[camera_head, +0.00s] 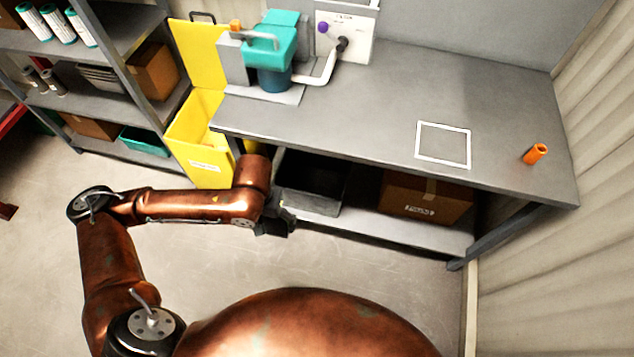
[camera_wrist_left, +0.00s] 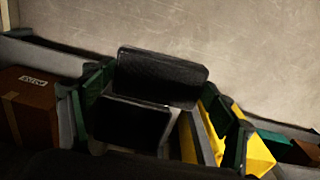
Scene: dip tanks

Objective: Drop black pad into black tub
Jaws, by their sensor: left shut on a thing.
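My left gripper (camera_head: 277,224) is low in front of the workbench, beside the near left side of the black tub. In the left wrist view its two dark green fingers stand apart with a flat black pad (camera_wrist_left: 163,72) between them, and they are shut on it. In the head view the pad is too dark to tell from the gripper. The black tub (camera_head: 318,207) sits on the bench's lower shelf. Its dark inside (camera_wrist_left: 130,122) shows just below the pad in the left wrist view. My right gripper is in neither view.
A brown box (camera_head: 425,197) stands right of the tub on the lower shelf (camera_head: 400,235). A yellow bin (camera_head: 195,140) stands at the left. The workbench top (camera_head: 370,110) overhangs the tub and bears a teal device (camera_head: 270,45) and an orange cylinder (camera_head: 535,154).

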